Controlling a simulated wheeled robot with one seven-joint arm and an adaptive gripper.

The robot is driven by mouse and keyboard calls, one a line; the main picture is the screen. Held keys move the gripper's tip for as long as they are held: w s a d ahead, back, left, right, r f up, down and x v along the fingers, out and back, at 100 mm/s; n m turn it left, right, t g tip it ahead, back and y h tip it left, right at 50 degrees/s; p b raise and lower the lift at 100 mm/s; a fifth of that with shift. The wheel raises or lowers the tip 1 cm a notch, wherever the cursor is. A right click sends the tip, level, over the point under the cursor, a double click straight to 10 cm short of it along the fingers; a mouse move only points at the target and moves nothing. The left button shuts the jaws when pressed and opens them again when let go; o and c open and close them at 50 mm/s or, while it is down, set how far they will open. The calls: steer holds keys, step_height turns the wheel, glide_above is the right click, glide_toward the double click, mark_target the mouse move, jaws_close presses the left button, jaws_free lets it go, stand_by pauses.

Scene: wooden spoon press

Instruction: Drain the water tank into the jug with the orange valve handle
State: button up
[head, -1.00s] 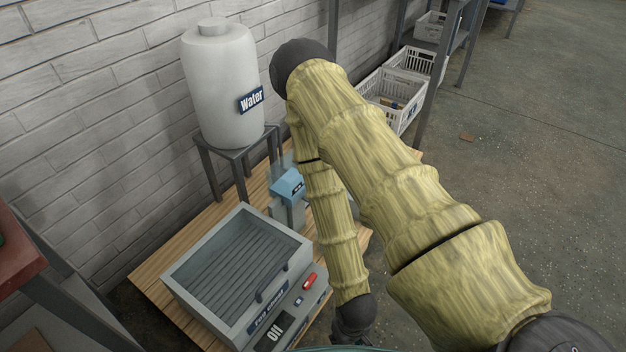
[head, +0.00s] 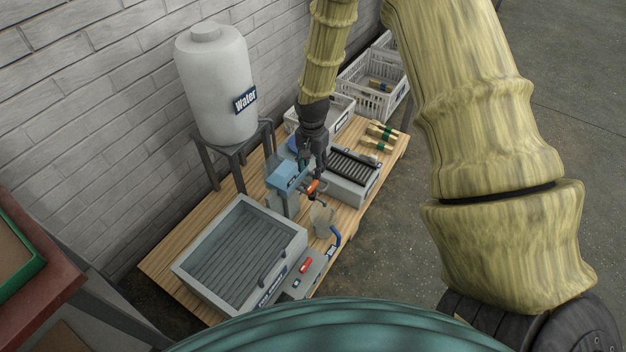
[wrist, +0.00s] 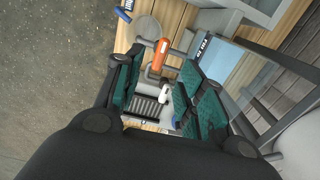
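The white water tank (head: 220,90) with its "Water" label stands on a metal stand at the back left. The orange valve handle (head: 313,188) sticks out beside the blue-topped unit; in the wrist view the orange handle (wrist: 160,54) appears in the gap between my fingers. The jug (head: 322,220), translucent grey, stands below and in front of the handle. My gripper (head: 307,164) points down just above the handle. In the wrist view my gripper (wrist: 158,74) is open, with green pads on both sides of the handle; I cannot tell whether they touch it.
The blue-topped unit (head: 286,178) stands close to the left of my gripper. A large grey ribbed basin (head: 240,246) fills the front of the wooden pallet table (head: 165,262). A roller-topped box (head: 350,178), wooden pieces (head: 378,138) and white crates (head: 372,88) lie to the right and behind.

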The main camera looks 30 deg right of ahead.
mark_target(313, 184)
steer(key=f+b, duration=0.1)
steer(key=f, duration=0.2)
steer(key=f+b, duration=0.1)
steer(key=f, duration=0.2)
steer(key=w+f+b, duration=0.1)
steer(key=f, duration=0.2)
steer(key=shift+d+f, duration=0.25)
steer(key=shift+f, duration=0.15)
steer(key=shift+c, duration=0.3)
jaws_close()
